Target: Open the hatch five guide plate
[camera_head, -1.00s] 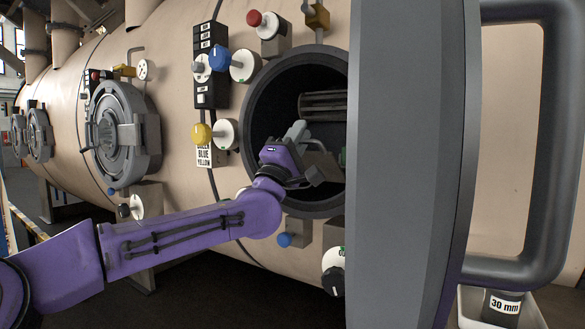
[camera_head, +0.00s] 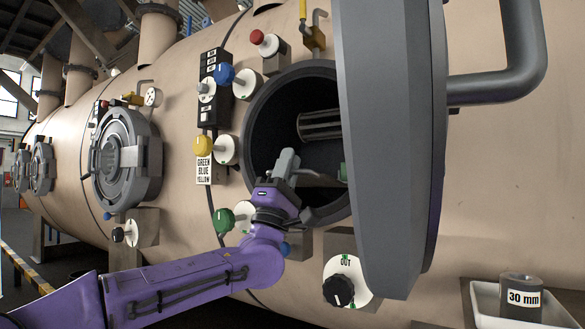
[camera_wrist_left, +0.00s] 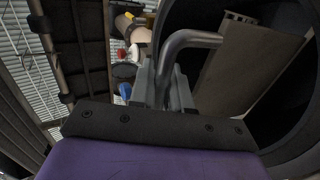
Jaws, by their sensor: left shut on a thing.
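The open round hatch (camera_head: 257,112) is in the middle of the head view, with a dark inside. My left gripper (camera_head: 286,163) reaches into the lower left of its opening. In the left wrist view the gripper's fingers (camera_wrist_left: 168,88) are closed around a bent grey metal handle (camera_wrist_left: 190,37). A flat grey-brown plate (camera_wrist_left: 248,68) shows beside the handle, inside the round opening; I take it to be the guide plate. Where the handle joins the plate is not clear. In the head view my gripper and the hatch door hide much of this area. My right gripper is not in view.
The thick grey hatch door (camera_head: 392,150) stands open on the right of the opening. A ribbed roller (camera_head: 320,124) is inside. Knobs surround the rim, including a blue knob (camera_head: 224,75), a green knob (camera_head: 224,220) and a black knob (camera_head: 338,290). A white tray (camera_head: 480,305) is lower right.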

